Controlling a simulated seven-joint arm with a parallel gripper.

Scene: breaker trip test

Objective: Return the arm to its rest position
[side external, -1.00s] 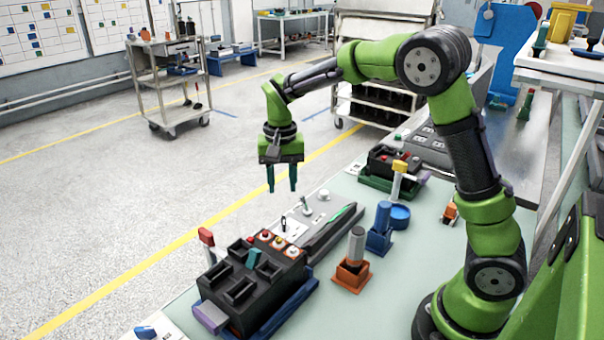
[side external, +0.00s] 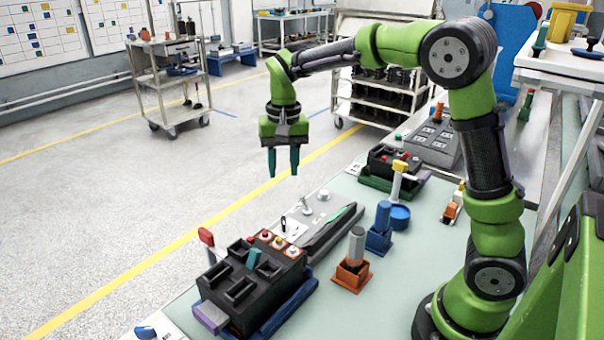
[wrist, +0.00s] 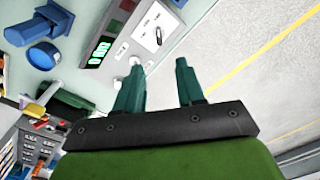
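My gripper (side external: 283,162) is up in the air above the far edge of the workbench, fingers pointing down. Its two teal fingers are apart with nothing between them. In the wrist view the gripper (wrist: 157,85) also shows a clear gap between the fingertips. My green and black arm reaches from its base at the bottom right, over the bench, to the gripper. The gripper touches nothing.
Below stand a black breaker box (side external: 240,288) with a red-tipped lever (side external: 206,237), a grey control panel (side external: 318,222), an orange holder (side external: 352,275) and a blue holder (side external: 379,238). A black-and-green unit (side external: 388,170) stands behind. Open floor lies left of the bench.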

